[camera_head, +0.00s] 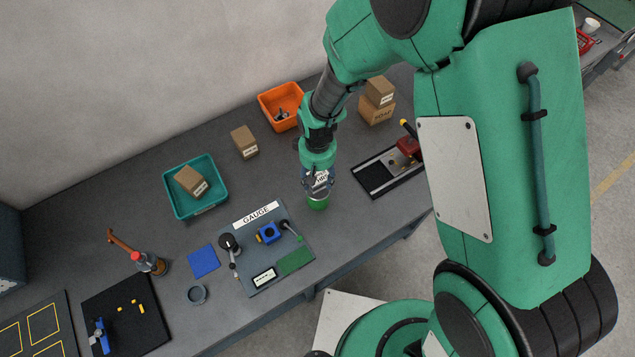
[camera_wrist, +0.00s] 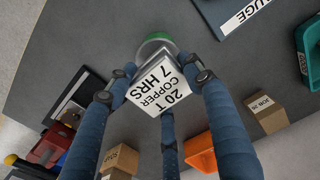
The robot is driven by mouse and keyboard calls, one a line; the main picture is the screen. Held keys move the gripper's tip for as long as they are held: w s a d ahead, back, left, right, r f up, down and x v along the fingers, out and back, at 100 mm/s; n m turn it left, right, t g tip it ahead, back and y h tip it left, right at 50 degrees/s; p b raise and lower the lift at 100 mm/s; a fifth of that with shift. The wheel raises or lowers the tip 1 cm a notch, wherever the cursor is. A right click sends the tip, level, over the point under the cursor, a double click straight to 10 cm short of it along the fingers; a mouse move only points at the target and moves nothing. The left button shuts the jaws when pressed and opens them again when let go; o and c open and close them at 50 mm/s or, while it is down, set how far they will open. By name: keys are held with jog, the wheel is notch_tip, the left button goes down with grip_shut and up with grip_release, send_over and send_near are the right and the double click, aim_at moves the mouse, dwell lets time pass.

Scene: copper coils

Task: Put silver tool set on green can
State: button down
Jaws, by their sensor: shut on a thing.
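The silver tool set (camera_wrist: 162,85) is a silver block with a white label reading "20 T COPPER 7 HRS". It also shows under my arm in the head view (camera_head: 320,181). My gripper (camera_head: 318,187) is shut on it, and its blue fingers surround it in the wrist view (camera_wrist: 160,90). The green can (camera_head: 317,203) is directly below the block on the table; its green edge shows past the block in the wrist view (camera_wrist: 157,38). Most of the can is hidden. I cannot tell whether the block touches it.
A gauge board (camera_head: 262,215) lies to the left. A black-and-silver slide fixture (camera_head: 378,176) with a red part is to the right. Cardboard boxes (camera_head: 376,108), an orange bin (camera_head: 266,98) and a teal bin (camera_head: 168,202) stand behind. The table's front edge is near the can.

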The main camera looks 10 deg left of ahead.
aim_at(318, 184)
jog(key=shift+f, duration=1.75)
jog(key=shift+f, duration=0.15)
jog(key=c, duration=0.8)
grip_release()
jog(key=shift+o, duration=0.2)
jog(key=shift+r, duration=6.15)
jog(key=shift+d, duration=0.1)
